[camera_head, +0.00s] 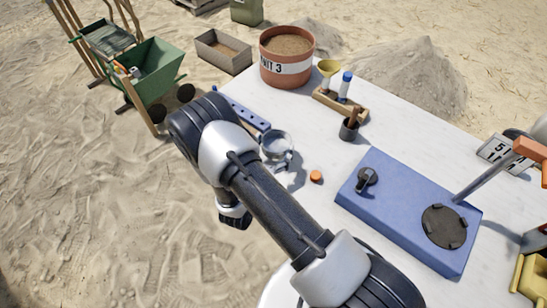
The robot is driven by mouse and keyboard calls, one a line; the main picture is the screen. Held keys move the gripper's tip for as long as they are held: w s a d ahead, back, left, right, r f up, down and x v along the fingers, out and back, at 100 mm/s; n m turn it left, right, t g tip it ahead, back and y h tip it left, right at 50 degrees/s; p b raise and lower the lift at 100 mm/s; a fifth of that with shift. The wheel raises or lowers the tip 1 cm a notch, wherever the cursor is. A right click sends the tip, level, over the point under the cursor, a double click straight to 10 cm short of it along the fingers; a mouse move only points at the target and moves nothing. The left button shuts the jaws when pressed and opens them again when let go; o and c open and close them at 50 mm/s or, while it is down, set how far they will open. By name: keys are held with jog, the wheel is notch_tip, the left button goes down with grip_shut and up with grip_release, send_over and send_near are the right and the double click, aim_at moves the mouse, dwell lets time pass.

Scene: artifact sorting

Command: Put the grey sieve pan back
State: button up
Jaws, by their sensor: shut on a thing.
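My arm crosses the middle of the head view and covers the table's left edge. A dark and white wrist part of mine shows below the arm, over the sand. A blue device (390,205) with a dark round plate (444,226) and a slanted grey post stands on the right of the table.
An orange cap (316,176) lies between the vessel and the blue device. A blue strip with holes (245,115), a sand-filled bucket (287,60), a wooden holder (341,102) and a dark cup (349,129) stand farther back. A green wheelbarrow (155,72) is on the sand.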

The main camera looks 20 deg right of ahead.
jog(key=shift+f+b, duration=0.8)
jog(key=shift+f, duration=1.4)
jog(key=shift+f, duration=0.15)
jog(key=o, duration=1.1)
